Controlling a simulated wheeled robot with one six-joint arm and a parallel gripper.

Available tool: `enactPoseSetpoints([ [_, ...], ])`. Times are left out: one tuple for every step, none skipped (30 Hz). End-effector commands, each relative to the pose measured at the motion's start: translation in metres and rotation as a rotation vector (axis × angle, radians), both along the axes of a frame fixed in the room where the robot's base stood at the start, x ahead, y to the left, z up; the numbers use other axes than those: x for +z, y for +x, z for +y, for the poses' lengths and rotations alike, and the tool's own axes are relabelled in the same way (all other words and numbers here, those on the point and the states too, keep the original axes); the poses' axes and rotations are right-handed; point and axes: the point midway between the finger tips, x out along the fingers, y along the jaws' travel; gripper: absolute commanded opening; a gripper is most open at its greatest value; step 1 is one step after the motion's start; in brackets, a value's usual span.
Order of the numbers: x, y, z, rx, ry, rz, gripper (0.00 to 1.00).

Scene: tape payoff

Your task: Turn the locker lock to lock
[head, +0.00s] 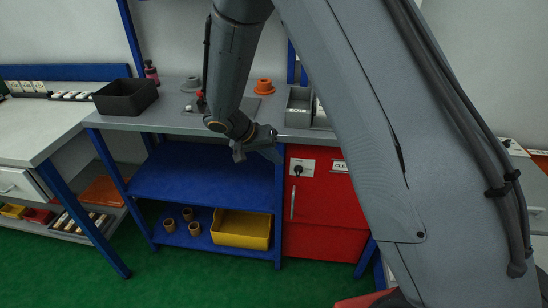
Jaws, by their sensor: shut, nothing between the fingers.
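The red locker (319,216) stands under the right part of the workbench. Its lock is a dark knob (298,170) on a pale square plate near the top left of the locker front. A thin upright handle (292,204) is below the knob. My gripper (273,156) is shut and empty, just left of the lock plate and a little higher in the picture. It appears apart from the knob. My large arm link hides the right part of the locker and some of its label.
The workbench (172,124) carries a black bin (126,97), an orange round part (264,86) and a grey tray (298,106). Below are blue shelves (200,172) with a yellow bin (241,228). Green floor (200,285) is clear in front.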

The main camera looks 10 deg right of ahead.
Motion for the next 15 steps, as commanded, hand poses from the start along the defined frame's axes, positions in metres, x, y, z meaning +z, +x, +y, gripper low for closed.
enactPoseSetpoints([
  [-0.007,0.001,-0.008,-0.004,-0.001,0.004,0.00],
  [-0.012,0.002,-0.012,-0.005,-0.001,0.004,0.00],
  [-0.017,0.004,-0.016,-0.006,0.000,0.003,0.00],
  [-0.022,0.005,-0.020,-0.005,-0.001,0.004,0.00],
  [-0.026,0.006,-0.023,-0.007,0.000,0.004,0.00],
  [-0.031,0.008,-0.026,-0.006,0.000,0.003,0.00],
  [-0.036,0.008,-0.029,-0.005,-0.001,0.004,0.00],
  [-0.039,0.009,-0.031,-0.005,-0.001,0.004,0.00],
  [-0.044,0.010,-0.034,-0.004,0.000,0.004,0.00],
  [-0.047,0.012,-0.036,-0.004,-0.001,0.003,0.00],
  [-0.049,0.013,-0.038,-0.005,0.001,0.002,0.00],
  [-0.052,0.014,-0.040,-0.005,0.002,0.002,0.00],
  [-0.054,0.014,-0.041,-0.005,0.002,0.002,0.00],
  [-0.056,0.015,-0.042,-0.003,0.001,0.002,0.00],
  [-0.058,0.015,-0.043,-0.003,0.001,0.002,0.00],
])
